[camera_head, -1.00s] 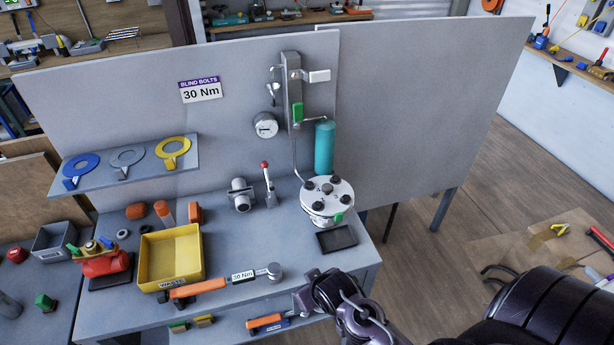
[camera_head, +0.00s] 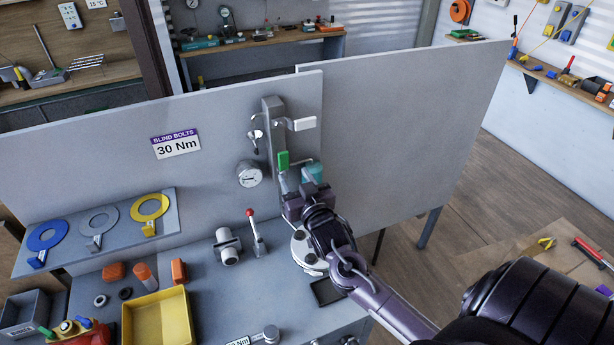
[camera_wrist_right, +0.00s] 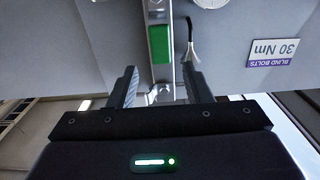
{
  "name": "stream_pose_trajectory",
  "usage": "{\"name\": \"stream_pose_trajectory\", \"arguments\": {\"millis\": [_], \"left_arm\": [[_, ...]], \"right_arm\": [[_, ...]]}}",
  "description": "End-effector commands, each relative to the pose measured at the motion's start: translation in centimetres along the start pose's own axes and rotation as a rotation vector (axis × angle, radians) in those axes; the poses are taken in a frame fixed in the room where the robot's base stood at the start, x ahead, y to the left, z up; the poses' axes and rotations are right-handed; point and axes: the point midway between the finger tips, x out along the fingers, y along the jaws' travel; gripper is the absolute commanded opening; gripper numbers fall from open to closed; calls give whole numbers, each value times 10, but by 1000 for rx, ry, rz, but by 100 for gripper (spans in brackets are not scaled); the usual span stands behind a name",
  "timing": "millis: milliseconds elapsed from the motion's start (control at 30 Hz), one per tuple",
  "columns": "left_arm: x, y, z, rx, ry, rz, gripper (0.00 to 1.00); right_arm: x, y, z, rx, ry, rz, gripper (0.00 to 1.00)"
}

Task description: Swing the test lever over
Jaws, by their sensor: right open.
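The upright metal column on the grey panel (camera_head: 272,130) carries a green handle (camera_head: 283,160) and, higher up, a silver bent handle (camera_head: 300,123). A separate red-knobbed lever (camera_head: 254,230) stands upright on the bench. I cannot tell which one is the test lever. My right gripper (camera_head: 298,182) is open and empty, just below and in front of the green handle. In the right wrist view the picture is upside down; the green handle (camera_wrist_right: 160,44) shows beyond and between the spread fingers (camera_wrist_right: 160,87), apart from them. My left gripper is not in view.
A round gauge (camera_head: 250,174) and a 30 Nm sign (camera_head: 176,145) are on the panel left of the column. A yellow bin (camera_head: 158,320) stands front left.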

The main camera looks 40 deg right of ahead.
Motion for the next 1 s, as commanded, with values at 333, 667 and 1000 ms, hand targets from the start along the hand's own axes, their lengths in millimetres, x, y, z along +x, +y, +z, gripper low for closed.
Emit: {"name": "stream_pose_trajectory", "arguments": {"millis": [333, 667, 1000], "left_arm": [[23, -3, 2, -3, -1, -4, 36], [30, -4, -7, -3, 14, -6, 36], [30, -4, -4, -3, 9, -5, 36]], "right_arm": [[44, 0, 3, -1, 2, 0, 45], [66, -1, 1, -1, -3, -1, 45], [68, 0, 1, -1, -2, -1, 42]]}}
